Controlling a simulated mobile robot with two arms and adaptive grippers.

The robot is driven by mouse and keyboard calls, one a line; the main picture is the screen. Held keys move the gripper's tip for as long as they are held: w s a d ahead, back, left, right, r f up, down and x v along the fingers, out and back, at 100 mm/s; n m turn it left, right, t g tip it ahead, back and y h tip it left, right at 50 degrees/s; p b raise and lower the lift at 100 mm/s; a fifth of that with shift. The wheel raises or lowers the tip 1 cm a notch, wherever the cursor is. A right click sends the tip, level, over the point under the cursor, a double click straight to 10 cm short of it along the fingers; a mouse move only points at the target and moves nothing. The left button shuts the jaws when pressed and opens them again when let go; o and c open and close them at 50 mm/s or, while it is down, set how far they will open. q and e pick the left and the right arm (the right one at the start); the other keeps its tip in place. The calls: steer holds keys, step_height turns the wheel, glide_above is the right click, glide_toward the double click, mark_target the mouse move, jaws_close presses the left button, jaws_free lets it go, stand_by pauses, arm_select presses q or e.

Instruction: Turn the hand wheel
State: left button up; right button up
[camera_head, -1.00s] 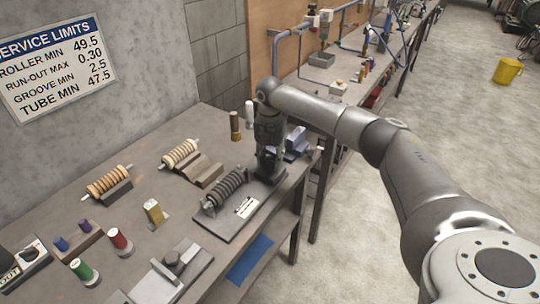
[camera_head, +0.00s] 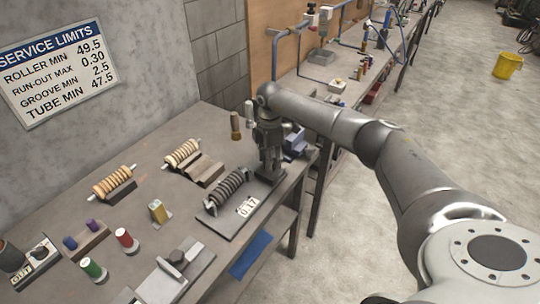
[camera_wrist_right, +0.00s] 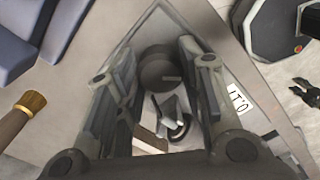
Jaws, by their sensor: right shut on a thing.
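My right gripper (camera_head: 270,172) points down at the right end of the test stand on the bench. A dark ribbed roller (camera_head: 228,187) lies in this stand. In the right wrist view, a dark round hand wheel (camera_wrist_right: 157,68) sits between the two fingers of my right gripper (camera_wrist_right: 157,80), which is shut on it. A white display card (camera_head: 246,207) on the stand's base plate (camera_head: 212,222) reads 0.17. My left gripper is not in view.
Two pale rollers on cradles (camera_head: 113,182) (camera_head: 182,152) lie left and behind. A brush (camera_head: 235,125) and a blue-grey block (camera_head: 295,142) are close behind the gripper.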

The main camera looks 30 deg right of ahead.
steer(key=shift+r+m+p, duration=0.1)
steer(key=shift+m+p, duration=0.2)
steer(key=shift+m, duration=0.6)
steer(key=o, duration=1)
steer(key=shift+o, duration=0.2)
step_height(320, 180, up, 12)
stand_by(0.5)
